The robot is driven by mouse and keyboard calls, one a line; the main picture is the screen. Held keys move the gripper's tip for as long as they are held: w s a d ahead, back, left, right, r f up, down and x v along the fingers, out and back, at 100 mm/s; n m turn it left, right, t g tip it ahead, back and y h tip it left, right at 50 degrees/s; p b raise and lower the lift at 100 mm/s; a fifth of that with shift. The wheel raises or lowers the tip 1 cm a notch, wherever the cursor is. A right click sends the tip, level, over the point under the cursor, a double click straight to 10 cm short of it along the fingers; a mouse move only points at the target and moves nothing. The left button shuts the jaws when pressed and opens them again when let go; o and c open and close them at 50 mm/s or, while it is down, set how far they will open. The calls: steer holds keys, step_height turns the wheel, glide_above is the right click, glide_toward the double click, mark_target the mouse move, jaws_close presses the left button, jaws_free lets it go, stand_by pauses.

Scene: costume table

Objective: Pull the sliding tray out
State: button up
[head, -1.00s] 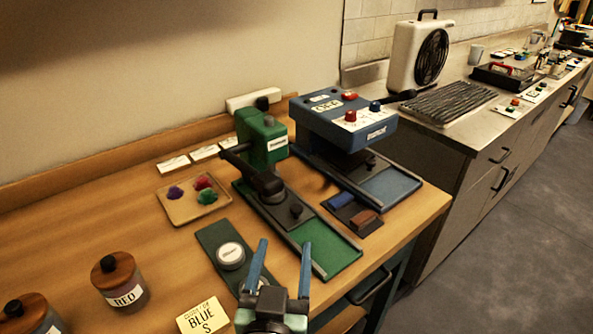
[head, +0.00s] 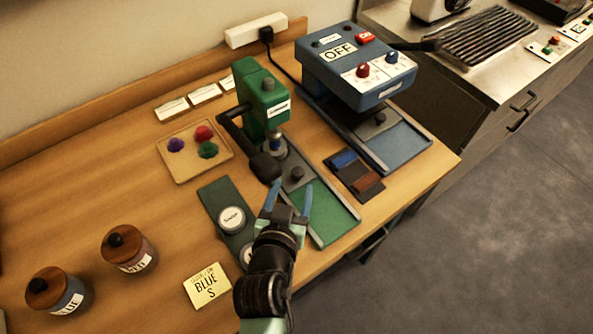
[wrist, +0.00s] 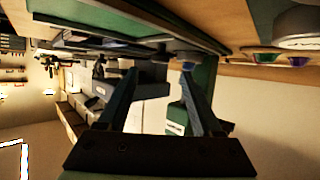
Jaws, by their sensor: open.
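The green press (head: 264,98) stands on the wooden table in the middle of the head view. A sliding plate with a dark knob (head: 297,174) lies on its green railed base (head: 325,217). The blue press (head: 358,66), marked OFF, stands behind it to the right, with a similar knobbed plate (head: 377,119) on its blue base (head: 402,146). My gripper (head: 293,186) is open, its blue fingers pointing toward the green press, over the front of its base and close to the knob. Nothing is seen between the fingers in the wrist view (wrist: 160,74). I cannot tell whether they touch the knob.
Left of the green base lies a dark green board (head: 213,194) with a round badge. A pad tray (head: 181,177), two jars (head: 128,248) and a yellow card (head: 207,285) are farther left. Ink blocks (head: 357,182) lie between the presses. Floor is clear at right.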

mark_target(297, 173)
steer(key=x, duration=0.5)
steer(key=shift+w+f, duration=0.1)
steer(key=shift+w, duration=0.3)
jaws_close()
stand_by(1.1)
